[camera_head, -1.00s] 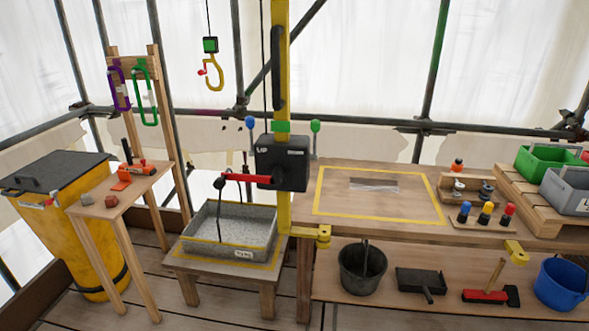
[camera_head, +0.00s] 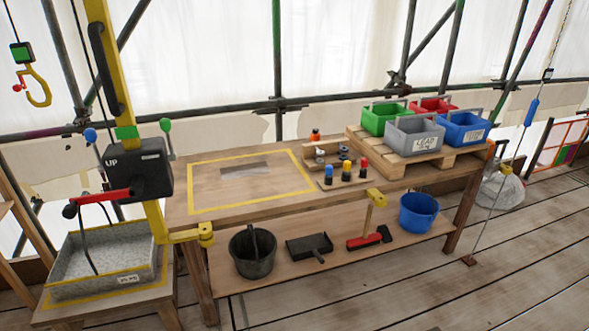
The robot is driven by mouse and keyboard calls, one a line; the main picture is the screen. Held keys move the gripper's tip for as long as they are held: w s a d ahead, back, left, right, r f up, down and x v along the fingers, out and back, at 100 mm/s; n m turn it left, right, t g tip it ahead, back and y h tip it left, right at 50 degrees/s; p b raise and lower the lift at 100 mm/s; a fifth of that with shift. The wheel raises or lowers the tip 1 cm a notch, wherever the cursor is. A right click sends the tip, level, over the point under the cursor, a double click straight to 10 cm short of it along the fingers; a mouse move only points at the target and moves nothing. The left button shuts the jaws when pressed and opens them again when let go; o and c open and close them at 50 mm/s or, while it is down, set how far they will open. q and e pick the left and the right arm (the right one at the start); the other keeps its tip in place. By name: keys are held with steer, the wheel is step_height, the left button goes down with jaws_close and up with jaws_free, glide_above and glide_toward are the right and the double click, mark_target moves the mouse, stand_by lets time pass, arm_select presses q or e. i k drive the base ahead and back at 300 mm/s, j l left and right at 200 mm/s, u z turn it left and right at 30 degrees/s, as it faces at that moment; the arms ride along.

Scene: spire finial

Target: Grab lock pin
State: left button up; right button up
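Three small upright pieces with coloured tops stand on a wooden block (camera_head: 342,184) on the workbench (camera_head: 240,206): a blue-topped one (camera_head: 328,175), a yellow-topped one (camera_head: 347,171) and a red-topped one (camera_head: 364,169). Behind them is a wooden rack (camera_head: 318,163) with dark and metallic round parts, and a small orange-topped item (camera_head: 315,135). I cannot tell for certain which of these, if any, is the lock pin. Neither of my grippers is in view.
A winch box (camera_head: 138,168) with a red crank is on a yellow post at left, above a grey tray (camera_head: 105,262). Green, grey, red and blue bins sit on a pallet (camera_head: 400,165). Buckets and tools lie on the lower shelf (camera_head: 290,276). Floor at right (camera_head: 480,290) is open.

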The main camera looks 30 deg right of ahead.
mark_target(329, 168)
steer(key=i+l+z, duration=0.3)
steer(key=i+l, duration=0.9)
